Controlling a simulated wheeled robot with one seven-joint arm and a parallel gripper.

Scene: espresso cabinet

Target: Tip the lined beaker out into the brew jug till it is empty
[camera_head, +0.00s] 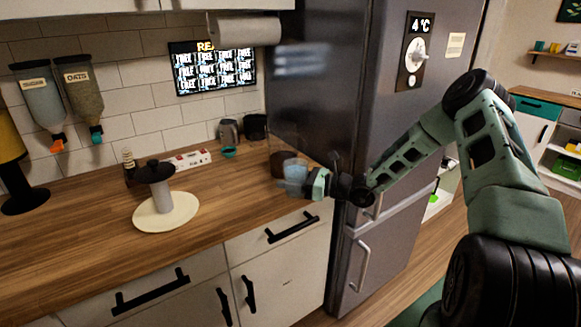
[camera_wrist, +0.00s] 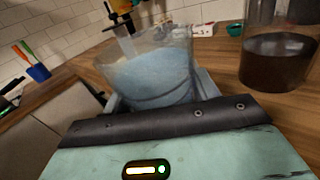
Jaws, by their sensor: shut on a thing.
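The lined beaker (camera_wrist: 152,72) is clear, with pale blue contents. My gripper (camera_wrist: 158,97) is shut on it. In the head view the beaker (camera_head: 296,171) is at the counter's right end, by the fridge; I cannot tell if it touches the counter. It looks about upright. A clear glass vessel with dark brown liquid, likely the brew jug (camera_wrist: 279,62), stands on the counter to the right of the beaker in the wrist view, apart from it. In the head view the jug (camera_head: 279,160) is just behind the beaker, partly hidden by it. My gripper (camera_head: 314,183) comes from the right.
The dark fridge (camera_head: 345,110) stands close to the right of the beaker. A black-and-grey press on a cream round base (camera_head: 180,218) stands on the left. A teal bowl (camera_head: 229,152) and grey kettle (camera_head: 229,131) are at the back. The wooden counter (camera_head: 235,205) between is clear.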

